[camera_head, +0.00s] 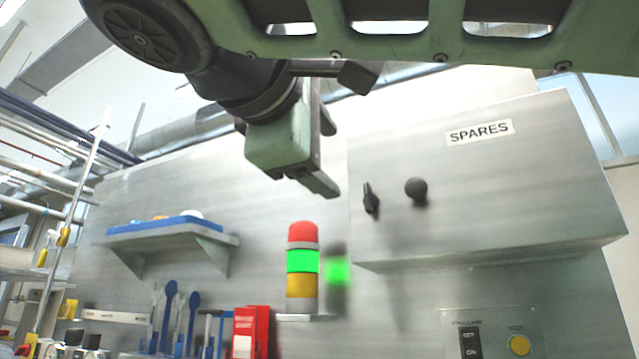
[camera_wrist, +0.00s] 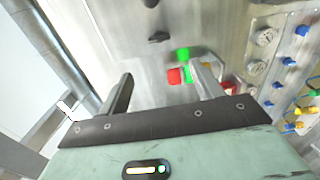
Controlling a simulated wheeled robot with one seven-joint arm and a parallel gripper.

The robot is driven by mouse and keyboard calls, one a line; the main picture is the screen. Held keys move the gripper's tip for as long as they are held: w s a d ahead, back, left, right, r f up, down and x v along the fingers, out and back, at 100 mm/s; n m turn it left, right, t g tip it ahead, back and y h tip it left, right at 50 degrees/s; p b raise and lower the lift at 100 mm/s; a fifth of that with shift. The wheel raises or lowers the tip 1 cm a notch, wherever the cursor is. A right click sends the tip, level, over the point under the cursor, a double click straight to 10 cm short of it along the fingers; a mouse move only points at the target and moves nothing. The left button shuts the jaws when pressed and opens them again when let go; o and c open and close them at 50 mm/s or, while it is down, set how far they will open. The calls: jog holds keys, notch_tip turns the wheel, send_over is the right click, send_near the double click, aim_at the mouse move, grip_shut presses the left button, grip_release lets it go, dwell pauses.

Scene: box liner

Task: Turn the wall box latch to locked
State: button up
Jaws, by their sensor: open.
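The wall box (camera_head: 480,195) is a grey metal box marked SPARES on the right of the head view. Its small black latch (camera_head: 370,198) is near the left edge of the front, with its handle roughly upright. A round dark knob (camera_head: 416,189) is just right of it. My gripper (camera_head: 330,158) is open and empty, up and left of the latch in that view and apart from it. In the wrist view the latch (camera_wrist: 159,38) lies sideways beyond the open fingers (camera_wrist: 162,74), with the knob (camera_wrist: 150,3) at the top edge.
A red, green and yellow signal light (camera_head: 302,262) stands on a bracket below the gripper. A shelf (camera_head: 170,236) is at left, with hanging blue tools (camera_head: 168,310) and a red box (camera_head: 250,332) below. A panel with a yellow button (camera_head: 519,345) is under the wall box.

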jog(key=shift+v, duration=1.65)
jog(key=w+d+f+n+g+y, duration=0.15)
jog(key=w+f+g, duration=0.25)
jog(key=f, duration=1)
jog(key=w+d+f+n+g+y, duration=0.1)
jog(key=w+f+n+g+y, duration=0.15)
jog(key=f, duration=1.15)
jog(key=s+d+f+m+g+y, duration=0.1)
jog(key=s+d+f+m+g, duration=0.2)
jog(key=f, duration=0.6)
jog(key=s+d+f+m+g+y, duration=0.1)
jog(key=s+d+f+m+g, duration=0.3)
jog(key=f, duration=0.5)
jog(key=s+d+f+m+g, duration=0.3)
jog(key=s+d+f, duration=0.3)
jog(key=d+f, duration=0.2)
jog(key=shift+s+d+f+y, duration=0.3)
jog(key=shift+f+y, duration=0.1)
jog(key=shift+f, duration=0.4)
jog(key=shift+g, duration=0.25)
